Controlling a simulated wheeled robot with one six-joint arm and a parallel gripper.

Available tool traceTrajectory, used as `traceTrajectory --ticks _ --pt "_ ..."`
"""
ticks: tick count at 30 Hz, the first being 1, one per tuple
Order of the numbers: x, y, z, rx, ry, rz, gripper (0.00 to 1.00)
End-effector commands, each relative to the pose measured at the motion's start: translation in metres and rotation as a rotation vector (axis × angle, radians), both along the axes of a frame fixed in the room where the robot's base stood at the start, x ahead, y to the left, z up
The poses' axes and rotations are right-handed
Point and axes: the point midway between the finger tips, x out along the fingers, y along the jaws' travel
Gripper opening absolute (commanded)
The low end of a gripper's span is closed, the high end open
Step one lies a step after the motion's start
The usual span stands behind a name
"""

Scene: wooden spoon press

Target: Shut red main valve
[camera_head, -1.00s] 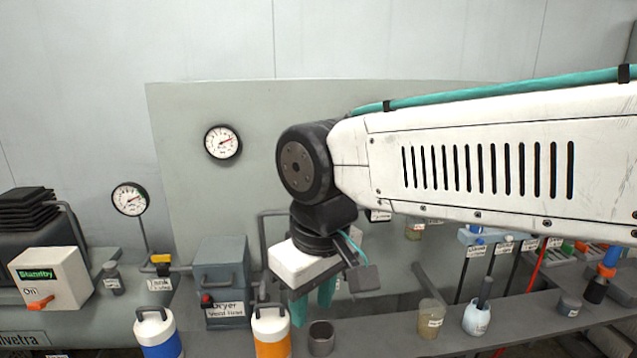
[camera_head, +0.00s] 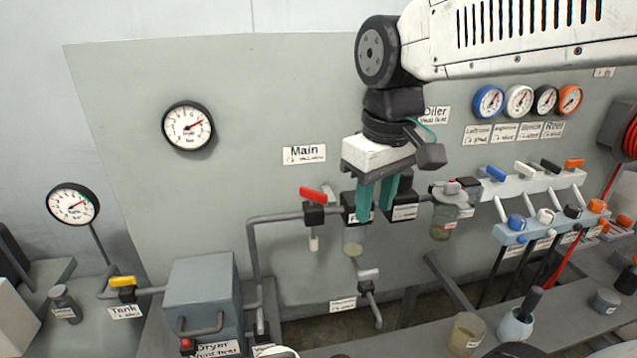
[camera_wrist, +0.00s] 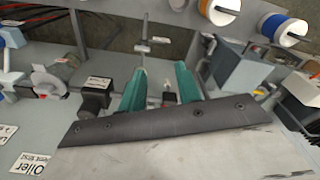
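The main valve has a red lever handle (camera_head: 314,195) on a dark body, on a grey pipe below the "Main" sign (camera_head: 304,153) on the panel. The lever slants slightly down to the right. My gripper (camera_head: 376,204) points down in front of the panel, to the right of the red lever and apart from it. Its two teal fingers are spread with a gap between them and hold nothing. In the wrist view the fingers (camera_wrist: 160,88) are also apart. The gripper body hides part of the filter area behind it.
A yellow tank valve handle (camera_head: 122,282) and the grey dryer box (camera_head: 203,300) stand at left. The oiler bowl (camera_head: 445,220) is right of my gripper. Several small valves (camera_head: 540,170) line a manifold farther right. Pressure gauges (camera_head: 188,126) hang on the panel.

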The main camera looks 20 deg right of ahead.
Motion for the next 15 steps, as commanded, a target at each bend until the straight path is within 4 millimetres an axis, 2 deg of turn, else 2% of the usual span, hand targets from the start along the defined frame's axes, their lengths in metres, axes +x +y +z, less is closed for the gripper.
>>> traceTrajectory --ticks 1,3,6,9,12,15 --pt "0.027 0.002 0.005 -0.003 0.016 0.044 0.34" --pt "0.061 0.004 0.011 -0.006 0.029 0.113 0.34" --pt "0.107 0.010 0.014 -0.010 0.046 0.207 0.34" --pt "0.144 0.015 0.011 -0.012 0.059 0.283 0.34" --pt "0.170 0.020 0.008 -0.013 0.068 0.338 0.34" --pt "0.184 0.023 0.005 -0.013 0.073 0.370 0.34"
